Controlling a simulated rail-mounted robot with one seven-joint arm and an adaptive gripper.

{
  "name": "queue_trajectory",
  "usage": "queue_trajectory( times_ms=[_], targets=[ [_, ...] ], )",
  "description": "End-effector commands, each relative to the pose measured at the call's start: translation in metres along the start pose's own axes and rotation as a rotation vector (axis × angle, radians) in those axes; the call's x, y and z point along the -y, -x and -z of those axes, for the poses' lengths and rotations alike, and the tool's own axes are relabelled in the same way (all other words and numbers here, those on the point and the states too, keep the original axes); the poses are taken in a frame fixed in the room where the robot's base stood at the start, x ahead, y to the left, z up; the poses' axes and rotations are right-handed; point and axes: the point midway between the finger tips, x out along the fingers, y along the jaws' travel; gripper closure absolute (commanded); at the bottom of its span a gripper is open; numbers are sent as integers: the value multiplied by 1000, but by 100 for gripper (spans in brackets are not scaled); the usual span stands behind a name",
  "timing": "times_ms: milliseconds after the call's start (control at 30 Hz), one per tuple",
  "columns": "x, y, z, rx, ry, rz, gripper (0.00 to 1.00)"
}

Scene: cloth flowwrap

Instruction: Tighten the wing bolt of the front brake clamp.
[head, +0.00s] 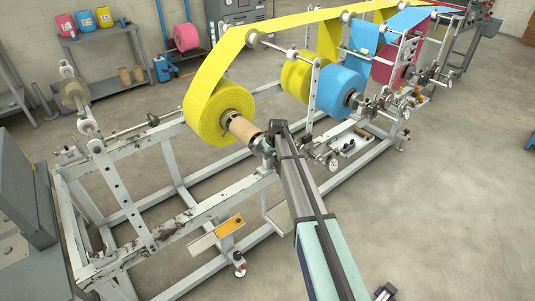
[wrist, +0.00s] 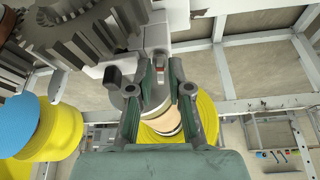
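The front yellow roll (head: 218,112) sits on its shaft with a brown cardboard core (head: 243,130) sticking out towards me. My gripper (head: 267,146) is at the near end of that core, where the arm hides most of the brake hardware. In the wrist view my gripper (wrist: 161,84) has its two fingers apart, with a gap between them. The core (wrist: 166,118) and the yellow roll (wrist: 205,125) show behind and between the fingers. A small pale part with a red mark (wrist: 160,71) shows beyond the fingertips. I cannot clearly make out the wing bolt.
Grey gears (wrist: 80,30) and a white block (wrist: 153,38) are close to the fingers. A dial gauge (head: 332,163) stands right of my arm. A blue roll (head: 342,90) and another yellow roll (head: 296,76) are behind. The machine frame (head: 190,212) runs below; floor is clear at right.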

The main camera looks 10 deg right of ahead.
Motion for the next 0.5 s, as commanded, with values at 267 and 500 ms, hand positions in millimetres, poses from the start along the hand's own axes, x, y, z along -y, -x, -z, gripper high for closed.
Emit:
queue_trajectory(
  times_ms=[267, 500],
  targets=[
    [0, -10, 0, -1, 0, 0, 81],
    [0, -9, 0, -1, 0, 0, 100]
  ],
)
